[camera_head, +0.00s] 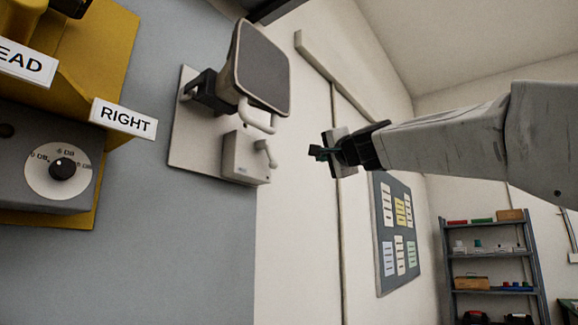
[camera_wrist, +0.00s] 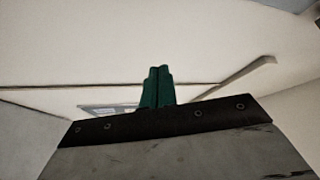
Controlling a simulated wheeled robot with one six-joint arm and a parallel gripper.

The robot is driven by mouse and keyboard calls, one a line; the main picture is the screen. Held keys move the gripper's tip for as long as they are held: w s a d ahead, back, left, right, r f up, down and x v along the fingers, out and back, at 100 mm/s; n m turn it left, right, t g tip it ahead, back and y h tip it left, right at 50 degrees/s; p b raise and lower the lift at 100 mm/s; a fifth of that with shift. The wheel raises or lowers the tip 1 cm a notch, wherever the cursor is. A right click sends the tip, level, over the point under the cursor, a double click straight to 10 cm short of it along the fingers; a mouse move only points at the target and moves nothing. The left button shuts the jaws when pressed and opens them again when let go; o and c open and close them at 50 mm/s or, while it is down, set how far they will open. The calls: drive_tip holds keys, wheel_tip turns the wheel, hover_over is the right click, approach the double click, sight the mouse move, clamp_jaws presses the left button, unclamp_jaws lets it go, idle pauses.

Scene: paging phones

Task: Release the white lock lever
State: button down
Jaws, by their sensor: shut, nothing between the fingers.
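A white lever (camera_head: 267,153) sits on the right side of a small pale box (camera_head: 240,157), which is fixed to a white backplate (camera_head: 186,145) on the wall. Above the box, a square grey-faced speaker (camera_head: 262,68) stands out on a dark bracket, with a pale curved handle (camera_head: 260,122) under it. My gripper (camera_head: 315,153) is to the right of the lever in the head view, apart from it and empty. Its green fingers (camera_wrist: 157,86) are together in the wrist view, facing white wall. The lever does not show in the wrist view.
A yellow housing (camera_head: 105,50) with a "RIGHT" label (camera_head: 124,117) and a grey dial box (camera_head: 60,168) is at the left. A notice board (camera_head: 384,275) hangs beyond my arm. A shelf rack (camera_head: 447,262) stands at the far right. Space between gripper and lever looks clear.

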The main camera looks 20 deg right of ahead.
drive_tip(key=w+a, duration=0.7)
drive_tip(key=w, duration=0.1)
drive_tip(key=shift+w+a+r+y, duration=0.15)
drive_tip(key=shift+w+a+y, duration=0.1)
drive_tip(key=shift+a+y, duration=0.05)
idle(0.5)
